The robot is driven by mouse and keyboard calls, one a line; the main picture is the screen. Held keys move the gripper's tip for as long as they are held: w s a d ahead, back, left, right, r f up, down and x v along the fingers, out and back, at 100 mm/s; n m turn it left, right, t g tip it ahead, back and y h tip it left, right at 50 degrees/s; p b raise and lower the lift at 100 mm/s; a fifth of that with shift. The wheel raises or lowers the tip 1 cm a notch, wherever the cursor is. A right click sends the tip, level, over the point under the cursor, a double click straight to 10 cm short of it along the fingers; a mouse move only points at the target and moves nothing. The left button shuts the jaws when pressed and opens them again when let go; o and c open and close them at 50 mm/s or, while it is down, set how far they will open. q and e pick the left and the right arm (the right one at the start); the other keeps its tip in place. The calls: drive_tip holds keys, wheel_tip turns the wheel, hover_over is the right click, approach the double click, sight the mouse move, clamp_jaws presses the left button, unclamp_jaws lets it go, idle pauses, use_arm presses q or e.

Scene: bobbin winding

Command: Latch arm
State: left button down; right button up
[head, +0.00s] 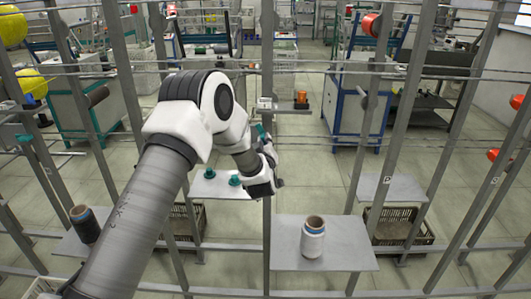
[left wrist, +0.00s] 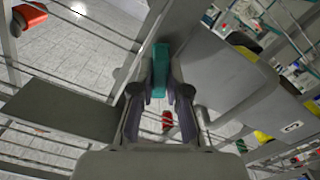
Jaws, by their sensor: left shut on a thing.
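My left arm reaches in from the left in the head view. Its gripper (head: 272,165) is beside the central grey upright of the rack. In the left wrist view the gripper (left wrist: 160,98) has its two fingers closed on a teal piece (left wrist: 160,70), probably the grip of the arm to latch. A bit of teal also shows just above the gripper in the head view (head: 261,131). The fingers hide part of the piece, and how it joins the rack cannot be made out. My right gripper is not in view.
A white bobbin (head: 313,238) stands on a grey shelf (head: 350,259) at front right. Two teal holders (head: 235,180) sit on a shelf behind my arm. A dark bobbin (head: 84,224) stands at left. Uprights and horizontal rods surround the gripper. An orange piece (head: 301,97) is on a bar behind.

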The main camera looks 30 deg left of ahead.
use_arm(q)
drive_tip(key=shift+s+a+f+n+b, duration=0.1)
drive_tip(key=shift+f+n+b, duration=0.1)
drive_tip(key=shift+n+b, duration=2.3)
drive_tip(key=shift+s+a+f+n+b, duration=0.15)
drive_tip(key=shift+n+b, duration=1.5)
drive_tip(key=shift+b, duration=1.75)
drive_tip(key=shift+w+a+f+n+b, duration=0.1)
drive_tip(key=shift+f+n+b, duration=0.15)
drive_tip(key=shift+n+b, duration=2.25)
drive_tip(key=shift+m+b, duration=0.35)
drive_tip(key=shift+b, duration=0.1)
drive_tip(key=c, duration=1.2)
unclamp_jaws()
drive_tip(key=shift+o, duration=0.2)
drive_tip(key=shift+s, duration=0.1)
drive_tip(key=v, duration=1.2)
